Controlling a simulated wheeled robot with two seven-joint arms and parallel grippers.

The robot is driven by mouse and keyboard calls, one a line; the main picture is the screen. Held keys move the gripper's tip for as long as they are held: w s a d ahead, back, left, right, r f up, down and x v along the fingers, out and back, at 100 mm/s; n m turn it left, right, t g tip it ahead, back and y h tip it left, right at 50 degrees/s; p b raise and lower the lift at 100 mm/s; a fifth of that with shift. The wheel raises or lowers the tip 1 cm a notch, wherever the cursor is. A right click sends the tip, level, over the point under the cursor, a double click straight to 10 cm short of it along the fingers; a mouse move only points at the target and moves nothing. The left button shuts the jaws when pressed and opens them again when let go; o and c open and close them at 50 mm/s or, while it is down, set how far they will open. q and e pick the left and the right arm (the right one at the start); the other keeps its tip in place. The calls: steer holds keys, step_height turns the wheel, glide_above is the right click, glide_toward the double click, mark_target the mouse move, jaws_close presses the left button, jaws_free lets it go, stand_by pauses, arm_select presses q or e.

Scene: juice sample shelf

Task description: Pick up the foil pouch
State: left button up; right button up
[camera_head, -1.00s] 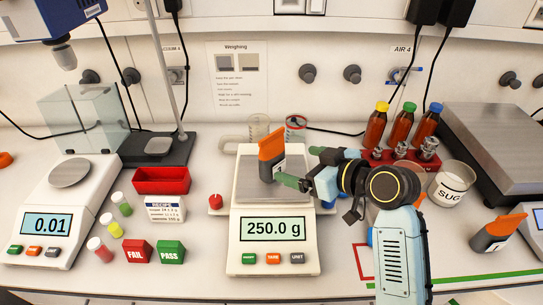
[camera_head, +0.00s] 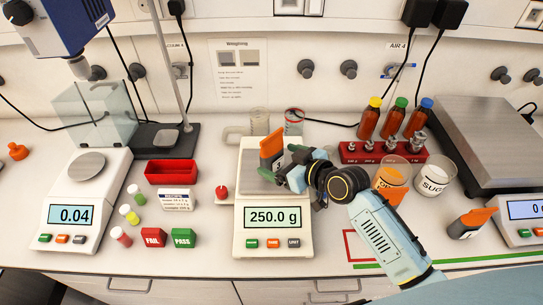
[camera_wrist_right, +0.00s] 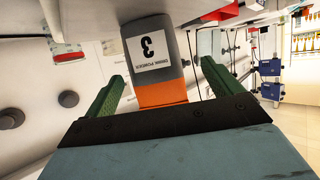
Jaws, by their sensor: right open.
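A grey foil pouch with an orange top (camera_head: 271,150) stands upright on the pan of the middle scale (camera_head: 273,225), which reads 250.0 g. In the right wrist view the pouch (camera_wrist_right: 153,60) shows a white label with "DRINK POWDER" and a 3. My right gripper (camera_head: 282,162) is open with its green fingers around the pouch. In the wrist view the fingers (camera_wrist_right: 163,78) stand on either side of it with a gap at each side. My left gripper is not in view.
A red rack (camera_head: 352,152) with bottles and weights, an orange-filled beaker (camera_head: 391,180) and a sugar beaker (camera_head: 433,178) stand right of the scale. A red tray (camera_head: 171,172) stands left.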

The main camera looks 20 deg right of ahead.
mark_target(267, 153)
steer(key=shift+d+x, duration=0.15)
steer(key=shift+x, duration=1.45)
steer(key=shift+d+x, duration=0.1)
steer(key=shift+x, duration=1.55)
steer(key=shift+w+d+r, duration=0.1)
steer(key=shift+w+r, duration=0.05)
steer(key=c, duration=1.3)
